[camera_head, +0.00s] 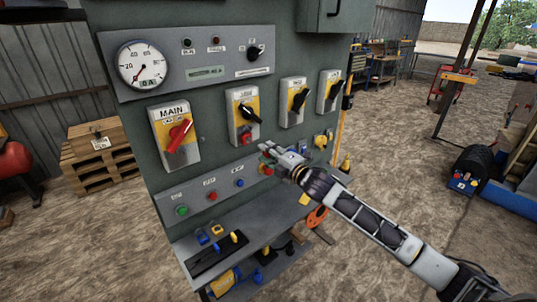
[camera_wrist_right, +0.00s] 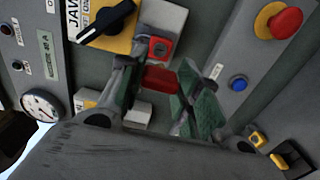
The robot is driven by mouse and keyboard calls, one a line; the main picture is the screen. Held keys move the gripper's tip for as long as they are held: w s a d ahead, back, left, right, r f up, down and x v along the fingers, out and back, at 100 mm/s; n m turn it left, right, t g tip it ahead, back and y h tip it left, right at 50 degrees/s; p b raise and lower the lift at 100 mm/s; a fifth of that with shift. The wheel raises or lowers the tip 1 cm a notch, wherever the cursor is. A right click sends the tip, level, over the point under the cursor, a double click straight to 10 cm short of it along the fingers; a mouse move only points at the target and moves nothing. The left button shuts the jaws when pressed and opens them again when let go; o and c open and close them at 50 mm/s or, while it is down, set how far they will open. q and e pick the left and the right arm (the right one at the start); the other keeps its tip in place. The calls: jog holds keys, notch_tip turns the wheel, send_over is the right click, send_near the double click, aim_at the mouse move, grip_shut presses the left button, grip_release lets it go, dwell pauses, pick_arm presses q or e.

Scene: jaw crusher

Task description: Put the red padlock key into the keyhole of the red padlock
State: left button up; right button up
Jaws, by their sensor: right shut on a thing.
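The red padlock (camera_wrist_right: 160,46) hangs at the lower part of the jaw switch plate (camera_wrist_right: 120,45). It is a small red block with a dark round spot on its face. In the head view, a small patch of red padlock (camera_head: 246,138) shows on the second switch. My right gripper (camera_head: 268,150) is in front of the panel, just right of that switch. In the right wrist view my gripper (camera_wrist_right: 157,95) is shut on the red key (camera_wrist_right: 160,78), whose red body shows between the fingers. The key's tip is hidden, and a small gap shows between key and padlock. My left gripper is not in view.
The grey panel carries the main switch (camera_head: 174,136), two more switches on the right, a gauge (camera_head: 143,64) and a row of buttons. A red emergency button (camera_wrist_right: 284,22) sits close by. A shelf below holds yellow and blue padlock items (camera_head: 217,231).

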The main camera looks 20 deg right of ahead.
jog(key=shift+p+x, duration=0.75)
jog(key=shift+x, duration=2.1)
jog(key=shift+p, duration=0.45)
jog(key=shift+p+x, duration=0.3)
jog(key=shift+x, duration=0.8)
dwell(1.7)
jog(key=o, duration=0.9)
jog(key=shift+s, duration=0.15)
